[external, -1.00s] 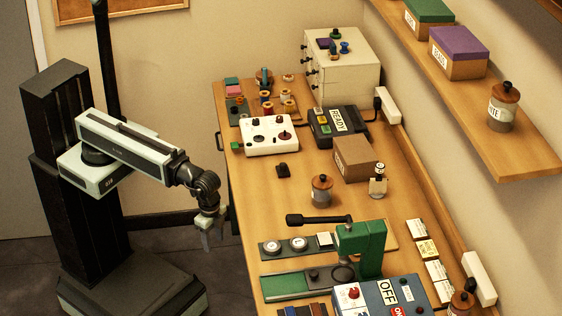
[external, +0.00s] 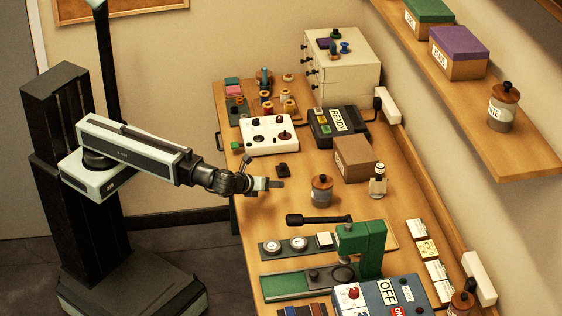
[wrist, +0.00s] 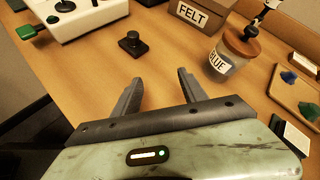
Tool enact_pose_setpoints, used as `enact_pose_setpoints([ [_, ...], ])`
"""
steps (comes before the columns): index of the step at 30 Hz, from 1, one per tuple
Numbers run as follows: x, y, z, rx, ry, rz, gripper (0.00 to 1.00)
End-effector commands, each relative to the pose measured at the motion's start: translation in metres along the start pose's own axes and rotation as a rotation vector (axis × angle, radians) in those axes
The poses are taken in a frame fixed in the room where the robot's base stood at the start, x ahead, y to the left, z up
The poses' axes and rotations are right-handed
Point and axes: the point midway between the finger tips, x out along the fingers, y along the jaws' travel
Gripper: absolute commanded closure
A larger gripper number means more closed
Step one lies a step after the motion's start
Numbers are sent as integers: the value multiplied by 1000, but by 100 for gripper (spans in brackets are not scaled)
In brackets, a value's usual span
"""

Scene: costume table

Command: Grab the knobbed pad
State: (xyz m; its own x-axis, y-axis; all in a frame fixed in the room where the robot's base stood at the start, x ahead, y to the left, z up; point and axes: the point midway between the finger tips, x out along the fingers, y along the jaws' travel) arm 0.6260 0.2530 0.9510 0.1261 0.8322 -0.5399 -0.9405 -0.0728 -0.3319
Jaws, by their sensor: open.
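The knobbed pad (external: 283,171) is a small black square block with a round knob on top. My gripper (external: 277,184) is over the table's left edge, a little nearer the camera than the pad. In the wrist view my gripper (wrist: 160,77) has its two fingers spread apart, with bare table between them. The pad stands ahead and slightly left of the gap, apart from the fingers.
The white control box (wrist: 72,14) with a green side piece is at the left. A green press (external: 362,245) stands nearer the camera. Bare table surrounds the pad.

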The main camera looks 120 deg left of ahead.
Motion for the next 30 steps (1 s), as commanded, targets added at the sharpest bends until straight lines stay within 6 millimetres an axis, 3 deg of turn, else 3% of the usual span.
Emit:
enact_pose_setpoints([
  [1, 26, 13, 2, 73, -54, 22, 50],
  [5, 55, 30, 33, 261, -170, 84, 50],
  [9, 59, 33, 48, 331, -208, 110, 50],
  [23, 89, 37, 54, 328, -204, 109, 50],
  [30, 128, 44, 62, 326, -204, 110, 50],
])
